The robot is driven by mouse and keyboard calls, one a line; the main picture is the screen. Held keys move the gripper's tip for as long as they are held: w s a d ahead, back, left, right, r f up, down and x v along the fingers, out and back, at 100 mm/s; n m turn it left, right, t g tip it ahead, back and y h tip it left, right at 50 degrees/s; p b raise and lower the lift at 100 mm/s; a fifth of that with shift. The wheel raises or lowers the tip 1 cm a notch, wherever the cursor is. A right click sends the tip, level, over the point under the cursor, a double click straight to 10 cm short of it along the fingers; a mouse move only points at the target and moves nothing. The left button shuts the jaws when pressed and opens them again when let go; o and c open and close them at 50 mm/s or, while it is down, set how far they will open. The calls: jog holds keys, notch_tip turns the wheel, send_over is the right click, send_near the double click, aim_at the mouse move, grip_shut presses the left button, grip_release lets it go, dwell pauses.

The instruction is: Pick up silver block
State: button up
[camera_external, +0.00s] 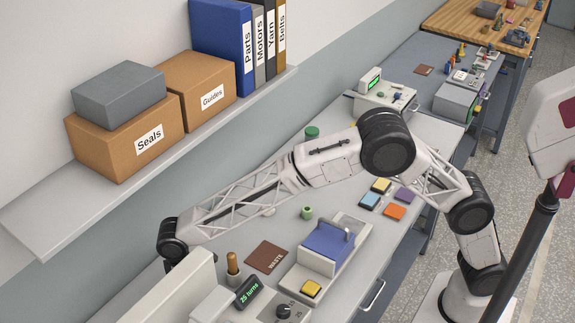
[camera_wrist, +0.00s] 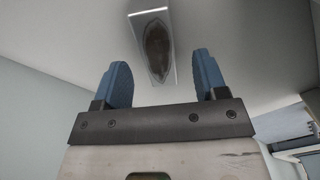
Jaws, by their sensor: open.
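My gripper (camera_wrist: 161,62) shows in the wrist view with its two blue fingers wide apart and nothing held between them. A pale silver block-like piece (camera_wrist: 156,46) with a dark, pointed oval on its face lies beyond the fingertips, between them in the picture. It looks like the silver block, but I cannot be sure. A gap seems to separate it from the fingers. In the external view my arm reaches to the lower left; its fingers are hidden behind a white panel (camera_external: 178,290), and I cannot make out the silver block there.
A brown waste mat (camera_external: 268,257), a small green cylinder (camera_external: 307,212) and a blue-topped machine (camera_external: 326,248) are on the bench. A wooden-topped peg (camera_external: 233,263) and a counter display (camera_external: 247,292) stand near the panel. A shelf (camera_external: 50,212) with boxes runs along the wall above.

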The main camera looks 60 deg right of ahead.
jog(key=shift+d+f, duration=0.1)
jog(key=shift+f, duration=1.9)
jog(key=shift+c, duration=0.5)
grip_shut()
